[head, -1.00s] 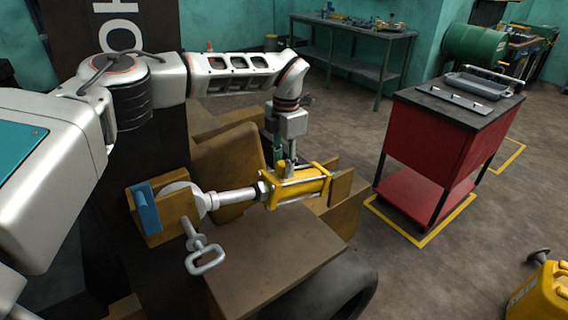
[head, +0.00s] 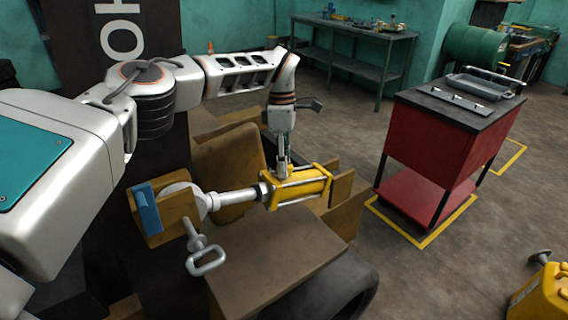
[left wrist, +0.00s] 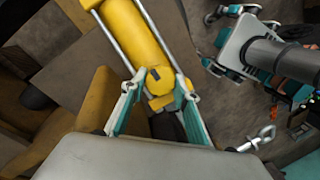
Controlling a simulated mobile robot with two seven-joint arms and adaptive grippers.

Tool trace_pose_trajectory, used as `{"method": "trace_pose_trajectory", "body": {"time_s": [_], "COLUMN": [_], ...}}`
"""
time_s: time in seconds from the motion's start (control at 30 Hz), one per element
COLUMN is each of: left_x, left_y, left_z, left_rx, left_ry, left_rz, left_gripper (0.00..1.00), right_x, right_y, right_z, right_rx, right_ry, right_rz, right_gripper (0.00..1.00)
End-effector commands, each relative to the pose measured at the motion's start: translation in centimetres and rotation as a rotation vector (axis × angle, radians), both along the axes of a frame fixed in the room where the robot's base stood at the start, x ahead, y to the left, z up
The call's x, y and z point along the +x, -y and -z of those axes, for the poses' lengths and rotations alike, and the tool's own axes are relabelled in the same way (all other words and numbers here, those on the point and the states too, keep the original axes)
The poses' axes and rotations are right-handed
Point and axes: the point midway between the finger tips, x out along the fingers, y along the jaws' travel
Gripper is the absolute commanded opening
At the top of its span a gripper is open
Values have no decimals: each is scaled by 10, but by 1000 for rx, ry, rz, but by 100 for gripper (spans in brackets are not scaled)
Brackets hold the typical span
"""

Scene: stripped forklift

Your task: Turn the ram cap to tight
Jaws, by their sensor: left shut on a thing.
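The ram (head: 305,186) is a yellow cylinder with grey tie rods and a silver rod, lying on the forklift's brown frame. In the left wrist view the ram body (left wrist: 130,32) runs up from the fingers. The ram cap (left wrist: 160,76) is a round yellow piece at the ram's near end in that view. My left gripper (head: 282,168) points down over the ram, and its teal fingers (left wrist: 158,88) are shut on the cap from both sides. The cap is mostly hidden in the head view, and I cannot read its turn angle. My right gripper is not in view.
Brown plates (head: 342,192) of the forklift stand close to the ram's right end. A pin with a loop handle (head: 207,262) sticks out in front. A red cart (head: 425,150) stands to the right, with clear floor between. A yellow can (head: 545,295) is at bottom right.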

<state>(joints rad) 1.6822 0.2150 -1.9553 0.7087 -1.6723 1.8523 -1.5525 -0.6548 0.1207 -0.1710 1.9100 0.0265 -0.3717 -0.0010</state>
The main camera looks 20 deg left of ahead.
Motion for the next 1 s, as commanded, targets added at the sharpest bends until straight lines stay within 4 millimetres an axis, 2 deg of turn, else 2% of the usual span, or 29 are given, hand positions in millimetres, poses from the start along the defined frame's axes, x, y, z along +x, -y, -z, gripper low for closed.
{"method": "trace_pose_trajectory", "body": {"time_s": [0.6,0.63,0.7,1.0], "left_x": [1,1,1,0], "left_y": [0,0,0,0], "left_z": [0,0,0,0], "left_rx": [-9,-9,-9,-9], "left_ry": [-6,-6,-6,-7], "left_rz": [45,45,45,44], "left_gripper": [8,32,47,47], "right_x": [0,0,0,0], "right_y": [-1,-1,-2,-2], "right_z": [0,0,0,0], "right_rx": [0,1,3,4], "right_ry": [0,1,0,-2], "right_rz": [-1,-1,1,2], "right_gripper": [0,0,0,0]}}
